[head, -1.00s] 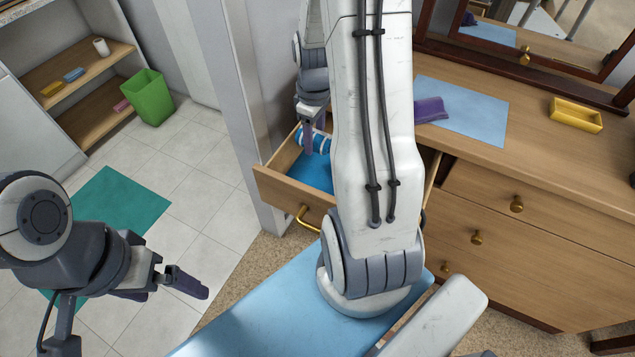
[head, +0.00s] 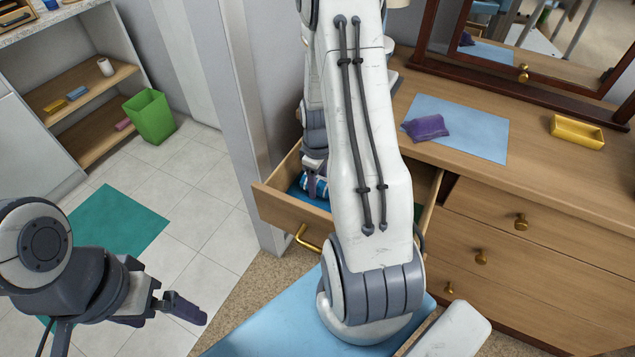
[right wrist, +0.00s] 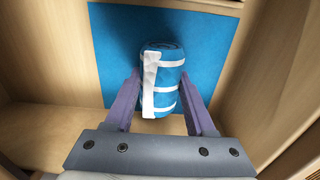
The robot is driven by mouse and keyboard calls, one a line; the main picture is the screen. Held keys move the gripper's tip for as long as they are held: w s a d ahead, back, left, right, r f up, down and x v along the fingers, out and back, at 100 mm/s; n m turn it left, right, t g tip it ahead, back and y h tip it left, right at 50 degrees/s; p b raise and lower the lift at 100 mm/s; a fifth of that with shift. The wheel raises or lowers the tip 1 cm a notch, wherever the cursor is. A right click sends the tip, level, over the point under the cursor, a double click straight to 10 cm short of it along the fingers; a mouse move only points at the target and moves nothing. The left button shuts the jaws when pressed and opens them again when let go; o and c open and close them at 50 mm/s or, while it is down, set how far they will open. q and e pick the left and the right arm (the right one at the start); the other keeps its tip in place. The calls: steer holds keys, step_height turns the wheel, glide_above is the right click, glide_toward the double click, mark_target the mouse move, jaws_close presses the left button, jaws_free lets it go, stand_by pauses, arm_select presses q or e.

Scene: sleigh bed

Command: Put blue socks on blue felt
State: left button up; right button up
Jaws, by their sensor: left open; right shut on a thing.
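The blue socks (head: 316,187), a rolled bundle with white stripes, are in the open drawer. They also show between the purple fingers in the right wrist view (right wrist: 169,75). My right gripper (right wrist: 160,85) is shut on them, one finger on each side. The blue felt (right wrist: 108,60) lies flat on the drawer floor, beneath the socks in that view; whether they touch it I cannot tell. In the head view, my right arm covers much of the drawer, and a strip of felt (head: 297,193) shows. My left gripper (head: 166,314) is open and empty above the floor at the left.
The drawer (head: 285,215) has wooden walls close around my right gripper. On the dresser top are a purple bundle (head: 426,128) on a light blue mat (head: 480,135) and a yellow tray (head: 576,132). A green bin (head: 150,117) stands by the shelves.

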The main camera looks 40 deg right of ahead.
mark_target(318, 180)
steer(key=shift+f, duration=0.1)
steer(key=o, duration=1.3)
steer(key=shift+o, duration=0.2)
steer(key=shift+r, duration=0.45)
step_height(318, 180, up, 11)
steer(key=p, duration=0.1)
steer(key=shift+r+p, duration=0.2)
steer(key=shift+p, duration=0.1)
